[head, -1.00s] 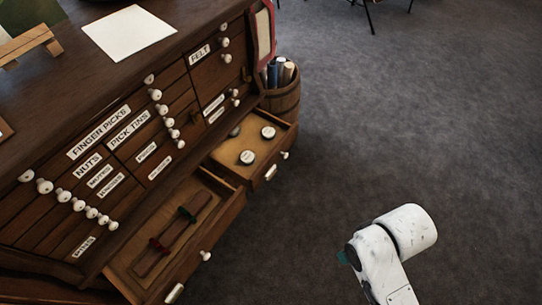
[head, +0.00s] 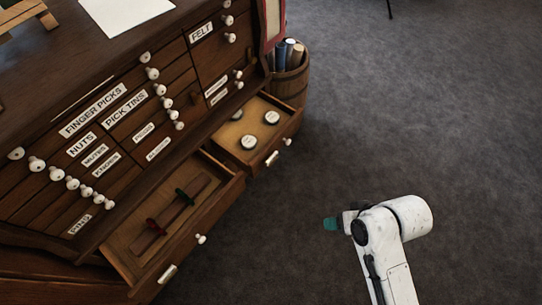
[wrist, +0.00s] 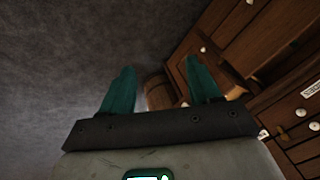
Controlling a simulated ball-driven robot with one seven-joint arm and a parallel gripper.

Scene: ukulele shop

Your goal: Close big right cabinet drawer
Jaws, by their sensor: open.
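The big right drawer (head: 291,124) of the dark wooden cabinet is pulled out in the head view. Round tins lie in it, and its front has a white knob and a label. The big left drawer (head: 222,201) beside it is also open and holds a dark strap-like item with red and green parts. My gripper (head: 330,224) is over the carpet, to the right of both drawers and apart from them, with its teal fingers toward the cabinet. In the wrist view my gripper (wrist: 160,85) is open, with nothing between its fingers; drawer fronts show at the right.
A wooden barrel (head: 291,86) with rolled items stands beside the cabinet's far end; it also shows behind the fingers in the wrist view (wrist: 156,88). Small closed drawers with white knobs fill the upper cabinet. The grey carpet (head: 430,130) at the right is clear.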

